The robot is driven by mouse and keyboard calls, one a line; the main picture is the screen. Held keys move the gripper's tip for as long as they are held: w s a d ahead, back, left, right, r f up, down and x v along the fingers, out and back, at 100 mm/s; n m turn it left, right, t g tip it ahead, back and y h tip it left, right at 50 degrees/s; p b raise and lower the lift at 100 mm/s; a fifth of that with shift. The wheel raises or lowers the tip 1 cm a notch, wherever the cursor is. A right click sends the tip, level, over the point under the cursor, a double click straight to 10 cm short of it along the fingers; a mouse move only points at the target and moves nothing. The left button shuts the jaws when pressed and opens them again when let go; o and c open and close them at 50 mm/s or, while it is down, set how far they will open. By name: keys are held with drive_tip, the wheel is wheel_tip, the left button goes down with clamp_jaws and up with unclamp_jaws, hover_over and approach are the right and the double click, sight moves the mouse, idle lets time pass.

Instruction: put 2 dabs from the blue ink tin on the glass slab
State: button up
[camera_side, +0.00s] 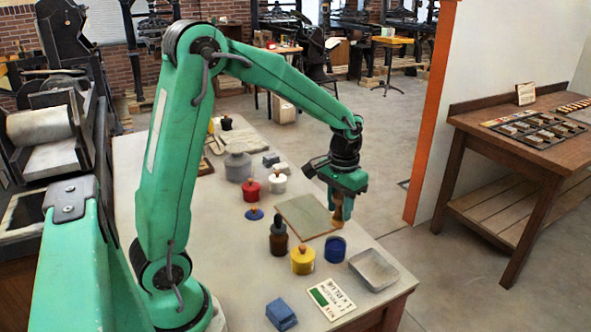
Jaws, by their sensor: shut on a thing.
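My gripper (338,205) points down at the right edge of the glass slab (303,214). It is shut on a small tan tool (338,216), of which only a short part shows; I cannot tell whether its lower end touches the slab. The slab is a flat grey-green square, and no blue mark shows on its visible part. The blue ink tin (335,250) stands open just in front of the slab, below my gripper in the picture. A blue lid with a wooden knob (254,214) lies on the table left of the slab.
A yellow tin (303,260), a dark brown bottle (279,239) and a grey metal tray (373,270) stand near the blue tin. A red tin (251,190), a white tin (277,182) and a grey canister (238,167) stand farther back. A printed card (330,299) and blue block (281,314) lie in front.

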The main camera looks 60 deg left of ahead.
sight(338, 225)
drive_tip(key=shift+f, duration=0.15)
drive_tip(key=shift+f, duration=2.85)
drive_tip(key=shift+f, duration=0.6)
idle(0.8)
drive_tip(key=shift+r, duration=3.6)
drive_tip(key=shift+a, duration=0.1)
drive_tip(key=w+a+f, duration=0.2)
drive_tip(key=a, duration=1.5)
drive_tip(key=shift+w+a, duration=0.15)
